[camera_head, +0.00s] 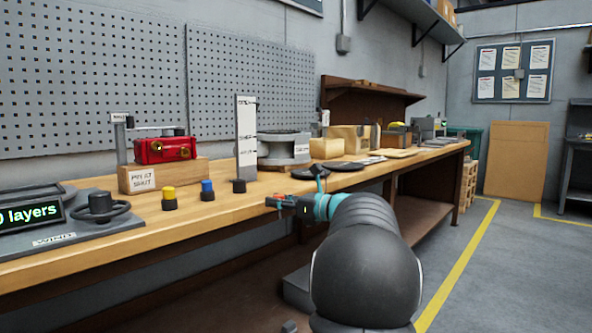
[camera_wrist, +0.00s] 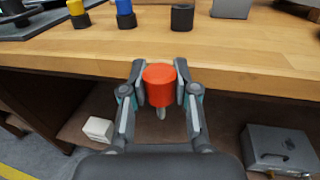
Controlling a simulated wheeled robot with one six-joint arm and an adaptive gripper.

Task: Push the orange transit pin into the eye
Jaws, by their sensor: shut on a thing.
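My gripper (camera_wrist: 159,78) is shut on the orange transit pin (camera_wrist: 159,86), with one finger on each side of its thick orange head. A thin pale shank shows below the head. In the head view my gripper (camera_head: 283,203) is in front of the bench's front edge, to the right of and apart from the red valve actuator (camera_head: 165,149). The actuator sits on a wooden block (camera_head: 163,173) with a white label, beside a grey post and arm (camera_head: 121,140). I cannot make out the eye in either view.
Yellow (camera_head: 168,194), blue (camera_head: 207,190) and black (camera_head: 239,186) capped pieces stand along the front of the bench (camera_head: 100,248). A tall white-labelled plate (camera_head: 246,138) and a grey round flange (camera_head: 284,148) stand behind. A display (camera_head: 30,215) is at left.

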